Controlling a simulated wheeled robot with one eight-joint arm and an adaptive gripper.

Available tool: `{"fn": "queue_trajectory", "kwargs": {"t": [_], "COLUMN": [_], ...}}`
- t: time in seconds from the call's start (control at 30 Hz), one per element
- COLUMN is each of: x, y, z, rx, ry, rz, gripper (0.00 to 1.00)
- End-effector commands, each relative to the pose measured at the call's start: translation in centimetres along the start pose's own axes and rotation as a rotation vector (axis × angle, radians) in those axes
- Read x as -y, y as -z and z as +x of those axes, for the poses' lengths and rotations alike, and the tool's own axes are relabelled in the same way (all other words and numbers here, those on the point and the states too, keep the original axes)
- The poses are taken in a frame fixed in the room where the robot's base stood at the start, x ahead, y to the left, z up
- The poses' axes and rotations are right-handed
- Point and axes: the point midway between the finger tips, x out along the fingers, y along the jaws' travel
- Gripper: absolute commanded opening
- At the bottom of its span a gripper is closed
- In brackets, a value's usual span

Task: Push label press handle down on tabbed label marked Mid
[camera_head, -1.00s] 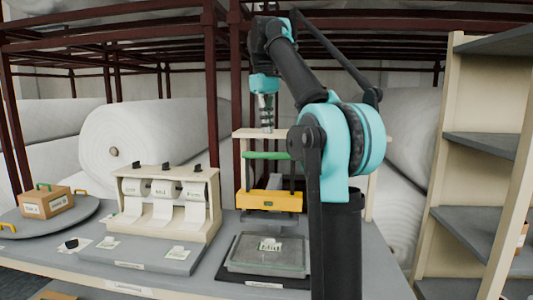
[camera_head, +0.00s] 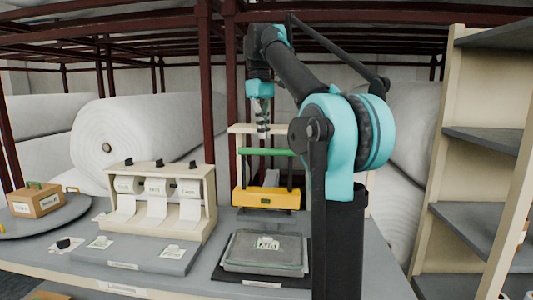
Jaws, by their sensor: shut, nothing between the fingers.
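The label press has a cream frame with a green handle bar (camera_head: 266,152) across it and a yellow press head (camera_head: 266,198) below. The head is raised clear of the grey tray (camera_head: 236,262). A white tabbed label marked Mid (camera_head: 268,244) lies on the tray, under and in front of the head. My gripper (camera_head: 263,132) is shut and empty, pointing down just above the green handle in the picture. A small gap seems to show between them; depth and contact are hard to tell.
A cream dispenser (camera_head: 208,208) with several label rolls stands left of the press. Small labels lie on the grey board (camera_head: 130,256) before it. A round turntable (camera_head: 60,222) with a cardboard box (camera_head: 36,201) is far left. Shelves (camera_head: 475,215) stand right.

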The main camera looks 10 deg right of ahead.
Motion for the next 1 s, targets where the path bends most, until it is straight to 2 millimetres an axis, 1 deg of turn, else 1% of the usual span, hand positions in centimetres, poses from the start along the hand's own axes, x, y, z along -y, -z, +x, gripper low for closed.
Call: {"fn": "queue_trajectory", "kwargs": {"t": [0.1, 0.3, 0.47, 0.77, 0.87, 1.0], "x": [0.0, 0.0, 0.0, 0.0, 0.0, 0.0], "y": [0.0, 0.0, -0.1, 0.0, 0.0, 0.2], "z": [1.4, 2.8, 3.1, 3.2, 3.7, 5.2], "rx": [0.0, 0.0, 0.0, 0.0, 0.0, 0.0], "ry": [0.0, 0.0, 0.0, 0.0, 0.0, 0.0], "rz": [0.0, 0.0, 0.0, 0.0, 0.0, 0.0], "gripper": [0.0, 0.0, 0.0, 0.0, 0.0, 0.0]}}
